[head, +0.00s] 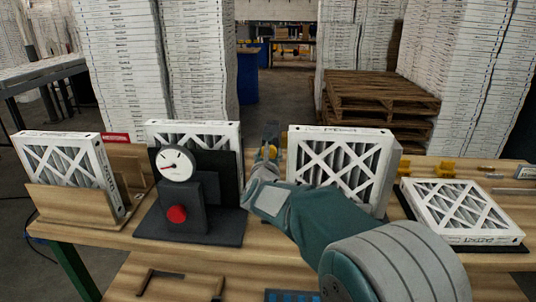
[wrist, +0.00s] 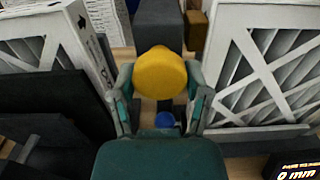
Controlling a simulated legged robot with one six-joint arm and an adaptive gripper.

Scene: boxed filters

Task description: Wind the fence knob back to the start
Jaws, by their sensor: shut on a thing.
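The fence knob (wrist: 161,73) is round and yellow, in the middle of the wrist view between my two fingers. In the head view a small part of the yellow knob (head: 271,152) shows past my wrist. My gripper (wrist: 160,88) is shut on the knob, one finger on each side. A dark grey block (wrist: 159,25), perhaps the fence, stands just behind the knob. A small blue round part (wrist: 165,119) shows below it. A dark display (wrist: 292,167) at the lower right corner seems to read "0 mm", cut by the picture edge.
A black stand with a dial gauge (head: 176,164) and red button (head: 176,214) is left of my arm. White-framed filters stand close on both sides: one behind the gauge (head: 215,132), one at right (head: 340,165). Another filter (head: 455,208) lies at far right.

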